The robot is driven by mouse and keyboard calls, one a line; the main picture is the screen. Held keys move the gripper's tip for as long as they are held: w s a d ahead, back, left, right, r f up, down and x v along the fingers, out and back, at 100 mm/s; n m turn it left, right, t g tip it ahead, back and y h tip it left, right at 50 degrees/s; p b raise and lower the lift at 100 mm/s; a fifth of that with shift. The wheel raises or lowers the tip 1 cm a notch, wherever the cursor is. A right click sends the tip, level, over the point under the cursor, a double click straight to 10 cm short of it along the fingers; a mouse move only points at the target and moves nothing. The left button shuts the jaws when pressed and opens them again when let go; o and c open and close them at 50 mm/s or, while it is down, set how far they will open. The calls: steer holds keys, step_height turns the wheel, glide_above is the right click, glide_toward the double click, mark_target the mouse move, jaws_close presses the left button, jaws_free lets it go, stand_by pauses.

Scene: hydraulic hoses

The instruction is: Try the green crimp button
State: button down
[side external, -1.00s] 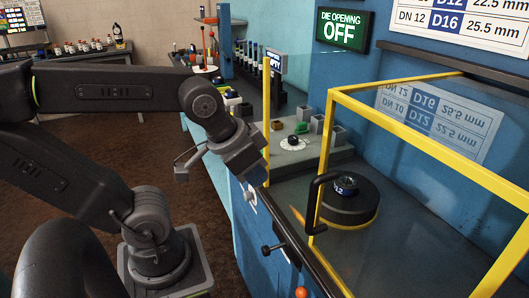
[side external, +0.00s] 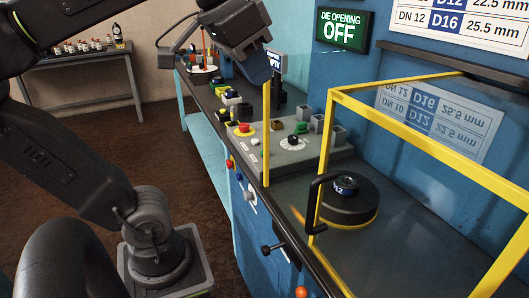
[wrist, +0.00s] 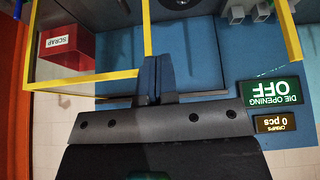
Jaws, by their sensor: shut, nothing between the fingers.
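A green button-like part (side external: 301,127) sits on the grey control panel (side external: 268,165), behind a dial with a dark knob (side external: 293,140); at this size I cannot read a label on it. My gripper (side external: 263,78) is raised above and to the left of the panel in the side view, apart from the button. In the wrist view the two dark blue fingers (wrist: 152,80) are together with nothing between them. I cannot make out the green button in the wrist view.
A red stop button (side external: 243,127) on yellow stands at the panel's left. A yellow-framed clear guard (side external: 400,103) covers the round die (side external: 348,203). A sign (side external: 342,29) reads "DIE OPENING OFF". A counter (wrist: 281,123) reads "0 pcs". A red scrap bin (wrist: 66,48) shows in the wrist view.

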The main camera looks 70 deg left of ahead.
steer(key=w+a+n, duration=0.3)
steer(key=w+a, duration=0.2)
steer(key=w, duration=0.3)
steer(key=n+t+y, duration=0.2)
steer(key=n+t, duration=0.1)
steer(key=n, duration=0.5)
glide_above(263, 151)
step_height(263, 151, down, 24)
steer(key=shift+f, duration=0.15)
steer(key=shift+a, duration=0.1)
steer(key=shift+f, duration=4.35)
steer(key=shift+f, duration=0.1)
steer(key=shift+w+f, duration=0.1)
steer(key=shift+f, duration=0.2)
